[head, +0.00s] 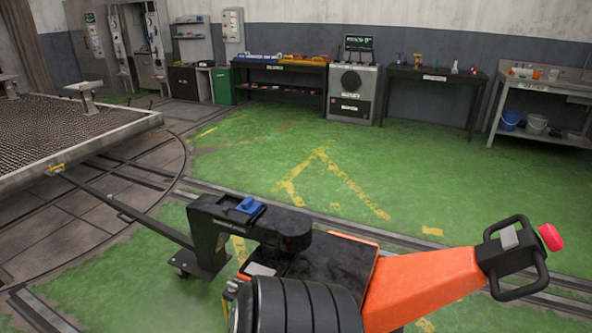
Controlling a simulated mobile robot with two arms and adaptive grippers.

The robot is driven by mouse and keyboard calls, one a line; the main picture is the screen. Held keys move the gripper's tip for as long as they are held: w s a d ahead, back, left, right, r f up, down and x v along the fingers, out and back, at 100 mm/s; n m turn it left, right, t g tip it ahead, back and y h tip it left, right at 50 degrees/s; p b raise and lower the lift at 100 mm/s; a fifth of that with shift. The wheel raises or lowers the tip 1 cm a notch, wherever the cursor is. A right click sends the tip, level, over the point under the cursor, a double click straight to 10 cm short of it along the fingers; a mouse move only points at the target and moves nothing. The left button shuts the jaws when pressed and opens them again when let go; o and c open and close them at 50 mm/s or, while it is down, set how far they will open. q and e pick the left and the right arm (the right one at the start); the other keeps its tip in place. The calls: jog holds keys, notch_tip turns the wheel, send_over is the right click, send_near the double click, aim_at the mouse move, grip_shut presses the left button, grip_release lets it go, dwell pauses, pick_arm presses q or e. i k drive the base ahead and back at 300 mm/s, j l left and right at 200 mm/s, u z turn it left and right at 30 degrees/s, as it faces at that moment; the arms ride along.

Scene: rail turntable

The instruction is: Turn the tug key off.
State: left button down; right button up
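The tug (425,285) is an orange and black machine in the lower right. Its slanted orange tiller ends in a black loop handle (512,258). A grey block (509,237) sits within the handle and a red knob (550,237) at its right end. I cannot make out the key or its position. The tug's black coupling end (245,225) carries a blue part (248,205). A long dark bar (130,210) runs from there to the turntable platform's edge.
The meshed turntable platform (90,158) fills the left, with curved rails (180,150) around it. Straight rails cross the green floor behind the tug. Workbenches (432,78) and a grey cabinet (350,95) line the back wall. The green floor (265,150) between is clear.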

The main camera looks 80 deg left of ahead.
aim_at(232, 287)
jog(key=u, duration=2.65)
jog(key=i+j+u, duration=0.15)
jog(key=j, duration=0.2)
jog(key=i+j+u, duration=0.2)
jog(key=k+j, duration=0.05)
jog(key=j, duration=0.05)
